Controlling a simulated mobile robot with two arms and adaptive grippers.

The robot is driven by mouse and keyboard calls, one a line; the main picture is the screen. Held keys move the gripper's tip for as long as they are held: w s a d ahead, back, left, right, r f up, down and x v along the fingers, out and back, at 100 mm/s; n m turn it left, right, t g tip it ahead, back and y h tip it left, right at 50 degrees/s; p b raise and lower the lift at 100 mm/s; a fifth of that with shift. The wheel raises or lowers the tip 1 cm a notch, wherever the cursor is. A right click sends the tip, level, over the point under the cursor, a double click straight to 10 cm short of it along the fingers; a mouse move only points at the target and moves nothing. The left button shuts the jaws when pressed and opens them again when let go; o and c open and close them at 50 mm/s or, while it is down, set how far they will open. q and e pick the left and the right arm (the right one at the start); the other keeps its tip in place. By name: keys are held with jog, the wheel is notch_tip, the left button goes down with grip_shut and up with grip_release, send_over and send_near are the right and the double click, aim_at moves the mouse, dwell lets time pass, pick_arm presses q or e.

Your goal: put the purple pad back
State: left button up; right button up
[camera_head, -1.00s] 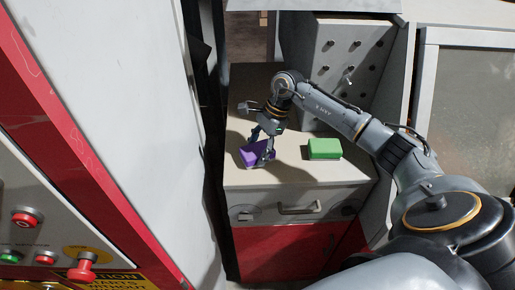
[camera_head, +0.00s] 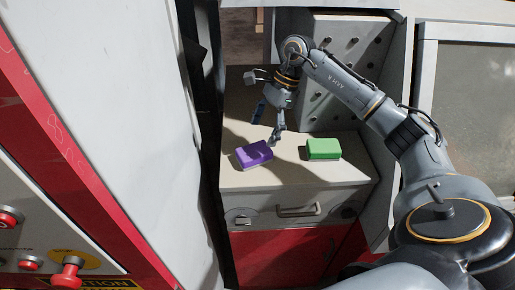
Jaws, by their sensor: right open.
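The purple pad (camera_head: 254,154) lies flat on the cabinet's countertop, left of the green pad and turned at an angle. My right gripper (camera_head: 266,126) is open and empty. It is above and behind the purple pad, apart from it, with its fingers pointing down toward the counter. My left gripper does not show.
A green pad (camera_head: 323,149) lies on the same countertop (camera_head: 290,177), to the right. A grey panel with several knobs (camera_head: 345,65) stands behind. A white machine wall (camera_head: 135,110) rises close on the left. A drawer with a handle (camera_head: 298,209) is below the counter's front edge.

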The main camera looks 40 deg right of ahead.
jog(key=shift+b+v, duration=0.35)
jog(key=shift+v, duration=1.7)
jog(key=shift+s+f, duration=0.1)
